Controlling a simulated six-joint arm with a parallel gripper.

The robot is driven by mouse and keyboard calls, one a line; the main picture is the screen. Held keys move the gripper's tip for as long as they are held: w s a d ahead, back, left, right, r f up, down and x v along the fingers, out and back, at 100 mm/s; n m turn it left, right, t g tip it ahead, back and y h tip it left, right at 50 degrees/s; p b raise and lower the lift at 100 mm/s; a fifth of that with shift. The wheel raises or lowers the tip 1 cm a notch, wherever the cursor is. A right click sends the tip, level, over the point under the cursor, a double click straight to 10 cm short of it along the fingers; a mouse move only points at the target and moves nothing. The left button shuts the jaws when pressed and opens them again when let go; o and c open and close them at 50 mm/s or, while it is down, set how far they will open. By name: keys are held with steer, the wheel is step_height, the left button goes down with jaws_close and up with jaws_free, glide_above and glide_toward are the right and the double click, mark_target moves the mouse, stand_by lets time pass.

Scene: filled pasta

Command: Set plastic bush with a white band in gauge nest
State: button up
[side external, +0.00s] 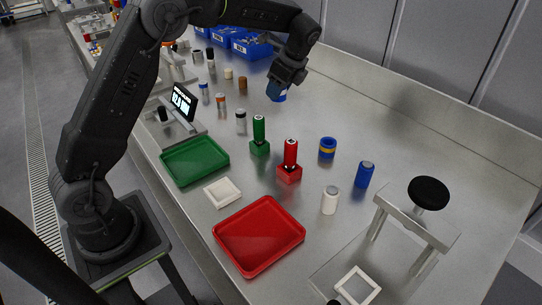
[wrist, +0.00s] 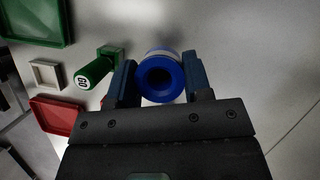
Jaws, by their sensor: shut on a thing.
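My gripper (side external: 281,86) is at the far part of the bench in the side view, pointing down. In the wrist view, its two fingers (wrist: 159,66) are closed on either side of a blue bush (wrist: 178,74) with a dark central hole. A pale band shows at its far end. In the side view only a little of the blue bush (side external: 278,98) shows below the fingers; I cannot tell whether it touches the bench. A small white square nest (side external: 222,192) lies empty between the green and red trays, well away from my gripper. It also shows in the wrist view (wrist: 34,74).
Green (side external: 259,130) and red (side external: 290,153) upright plugs stand between my gripper and the red tray (side external: 246,265). The green tray (side external: 164,170) is empty. A blue-yellow bush (side external: 327,148), blue cylinder (side external: 365,174) and white cylinder (side external: 330,200) stand to the right. A display (side external: 183,101) stands left.

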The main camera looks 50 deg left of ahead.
steer(key=w+d+n+g+h, duration=0.2)
steer(key=d+n+g+h, duration=0.15)
steer(key=d+n, duration=1.05)
steer(key=s+a+m+t+y, duration=0.1)
steer(key=s+a+m+t, duration=0.1)
steer(key=a+m, duration=0.7)
steer(key=s+a+m+t+y, duration=0.2)
steer(key=s+a+m+t, duration=0.1)
steer(key=a+m, duration=0.7)
steer(key=shift+a+m+t, duration=0.3)
steer(key=shift+m+t, duration=0.35)
steer(key=shift+m, duration=0.55)
steer(key=shift+w, duration=0.1)
steer(key=shift+y, duration=0.25)
steer(key=w+d+f, duration=0.2)
steer(key=d, duration=0.1)
steer(key=w+d+f, duration=0.2)
steer(key=d, duration=0.1)
steer(key=w+d+f, duration=0.2)
steer(key=d+f, duration=0.1)
steer(key=d, duration=0.1)
steer(key=shift+w, duration=0.25)
step_height(320, 180, down, 2)
steer(key=shift+a+f, duration=0.15)
steer(key=shift+f, duration=0.55)
